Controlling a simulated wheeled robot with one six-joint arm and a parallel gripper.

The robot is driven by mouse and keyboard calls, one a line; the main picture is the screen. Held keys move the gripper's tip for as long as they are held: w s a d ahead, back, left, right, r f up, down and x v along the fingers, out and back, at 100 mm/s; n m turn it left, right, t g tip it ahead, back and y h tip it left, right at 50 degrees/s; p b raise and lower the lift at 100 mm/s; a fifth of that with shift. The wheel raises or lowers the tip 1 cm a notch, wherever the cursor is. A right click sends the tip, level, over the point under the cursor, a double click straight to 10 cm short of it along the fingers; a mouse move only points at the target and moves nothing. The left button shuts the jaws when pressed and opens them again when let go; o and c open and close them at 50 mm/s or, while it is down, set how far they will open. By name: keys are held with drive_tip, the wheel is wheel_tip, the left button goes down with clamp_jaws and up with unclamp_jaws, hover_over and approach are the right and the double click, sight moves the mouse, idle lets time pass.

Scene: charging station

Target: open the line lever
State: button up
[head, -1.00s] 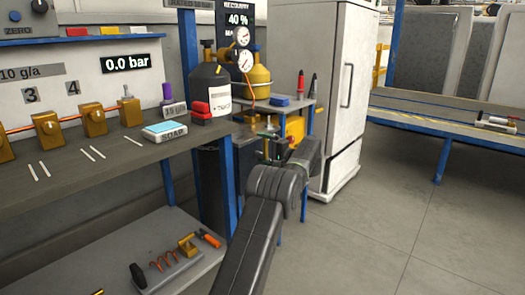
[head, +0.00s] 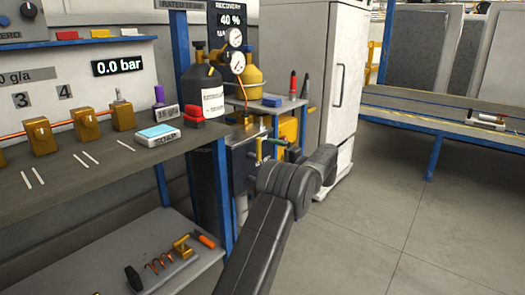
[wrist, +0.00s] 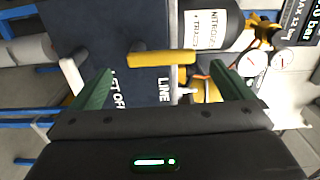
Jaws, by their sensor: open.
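The line lever (wrist: 162,58) shows in the wrist view as a yellow bar on a dark panel, with the word LINE printed beside it. It lies roughly across the gap between the two green fingers of my gripper (wrist: 162,76). The fingers are spread wide, one to either side, and hold nothing. I cannot tell how far the lever is beyond the fingertips. In the head view my arm partly covers this area, and the fingers are hard to make out.
A white handle (wrist: 72,75) sits near my left finger. A nitrogen bottle (wrist: 208,25) and pressure gauges (wrist: 282,60) are close by. In the head view, a workbench (head: 95,170) stands left and a white cabinet (head: 310,60) behind. The floor at right is clear.

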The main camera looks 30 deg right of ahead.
sight(259, 151)
drive_tip(key=v, duration=0.5)
drive_tip(key=shift+p, duration=0.4)
drive_tip(key=b+x, duration=0.3)
drive_tip(key=x, duration=1)
drive_tip(key=shift+f, duration=0.1)
drive_tip(key=shift+w+a, duration=0.1)
drive_tip(key=shift+w, duration=0.25)
